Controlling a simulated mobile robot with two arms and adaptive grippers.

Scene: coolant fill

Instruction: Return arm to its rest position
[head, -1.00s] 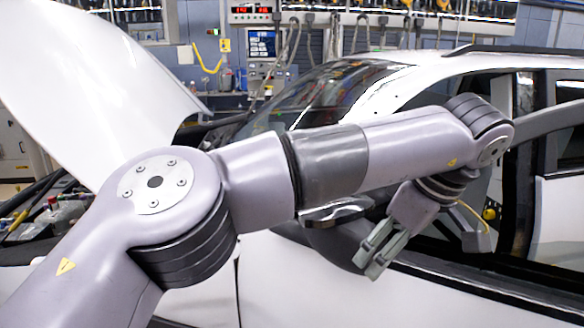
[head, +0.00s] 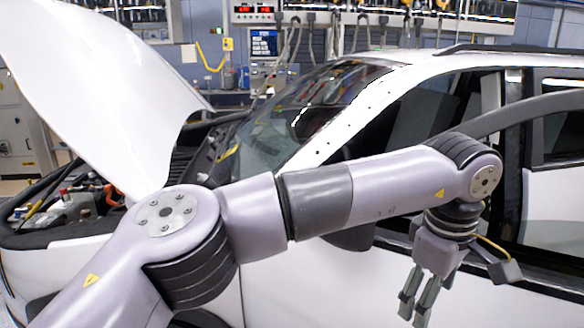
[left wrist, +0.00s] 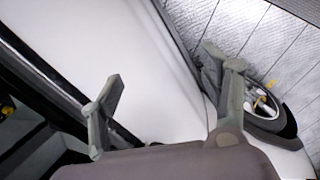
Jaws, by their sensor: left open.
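My left arm comes in from the lower left in the head view and reaches across in front of the white car (head: 300,285). My left gripper (head: 418,308) hangs down from the wrist at the lower right, beside the car's front door and side window. In the left wrist view its two fingers (left wrist: 160,100) stand wide apart, with nothing between them but the car's white door panel beyond. My right gripper is not in view.
The car's raised hood (head: 100,85) and open engine bay (head: 75,205) are at the left. The side mirror (head: 352,238) is partly hidden behind my arm. A wheel (left wrist: 262,105) and grey floor (left wrist: 270,40) show in the left wrist view. A workbench with screens (head: 263,45) stands behind.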

